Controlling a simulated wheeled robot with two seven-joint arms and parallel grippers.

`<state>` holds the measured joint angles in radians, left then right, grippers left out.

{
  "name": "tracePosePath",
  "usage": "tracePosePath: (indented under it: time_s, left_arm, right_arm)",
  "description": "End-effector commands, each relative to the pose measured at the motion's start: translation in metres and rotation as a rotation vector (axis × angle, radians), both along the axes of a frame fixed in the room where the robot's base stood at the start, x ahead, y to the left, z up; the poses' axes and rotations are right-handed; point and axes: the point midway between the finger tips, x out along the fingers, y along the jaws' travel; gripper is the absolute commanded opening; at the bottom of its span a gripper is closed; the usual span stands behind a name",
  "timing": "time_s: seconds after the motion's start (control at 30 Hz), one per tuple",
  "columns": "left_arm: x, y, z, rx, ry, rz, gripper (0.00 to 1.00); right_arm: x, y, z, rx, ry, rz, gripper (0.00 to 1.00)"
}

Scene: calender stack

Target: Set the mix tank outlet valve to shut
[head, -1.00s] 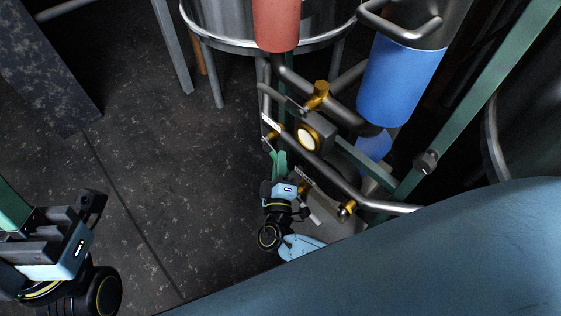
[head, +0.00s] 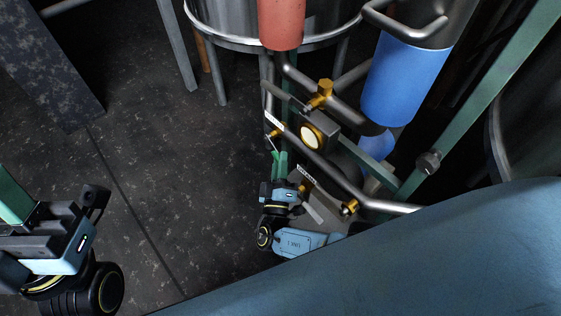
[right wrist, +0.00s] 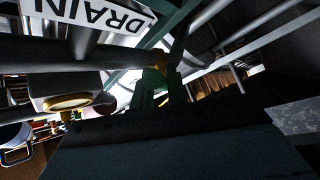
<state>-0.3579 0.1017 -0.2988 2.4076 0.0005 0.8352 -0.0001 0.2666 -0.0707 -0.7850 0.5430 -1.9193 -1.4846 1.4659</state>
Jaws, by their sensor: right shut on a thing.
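My right gripper (head: 279,160) has its green fingers shut on a valve handle low on the pipework; the fingers hide most of the handle. A brass valve (head: 277,132) and a white tag (head: 272,120) are just above the fingertips. In the right wrist view the green fingers (right wrist: 150,90) reach up to a brass fitting (right wrist: 161,64), beside a tag reading DRAIN (right wrist: 105,14). Which valve is the mix tank outlet, and its exact setting, I cannot tell. My left gripper (head: 14,205) is at the left edge, away from the pipes; its opening is unclear.
A steel tank (head: 225,20) stands at the back. A round gauge (head: 311,136), another brass valve (head: 350,207) and a brass fitting (head: 325,90) sit along the pipes. Red (head: 281,22) and blue (head: 405,80) cylinders hang close above. The dark floor at left is clear.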

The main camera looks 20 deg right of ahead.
Motion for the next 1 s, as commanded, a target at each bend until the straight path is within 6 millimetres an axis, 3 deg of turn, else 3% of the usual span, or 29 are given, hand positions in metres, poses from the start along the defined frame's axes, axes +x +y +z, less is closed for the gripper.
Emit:
tracePosePath:
  time_s: [0.43,0.47,0.6,1.0]
  left_arm:
    - [0.0001,0.0001,0.0000,0.000,0.001,0.000,0.37]
    - [0.0001,0.0001,0.0000,0.001,0.001,0.001,0.37]
    - [0.0002,0.0002,0.0000,0.001,0.001,0.001,0.37]
    - [0.0004,0.0002,-0.0001,0.001,0.001,0.001,0.37]
  right_arm:
    - [0.0014,0.0007,0.0012,0.005,-0.007,-0.001,0.00]
    - [0.0014,0.0007,0.0012,0.005,-0.007,-0.001,0.18]
    - [0.0011,0.0005,0.0008,0.004,-0.006,0.000,0.36]
    - [-0.0053,-0.0019,-0.0033,0.003,-0.002,-0.014,0.37]
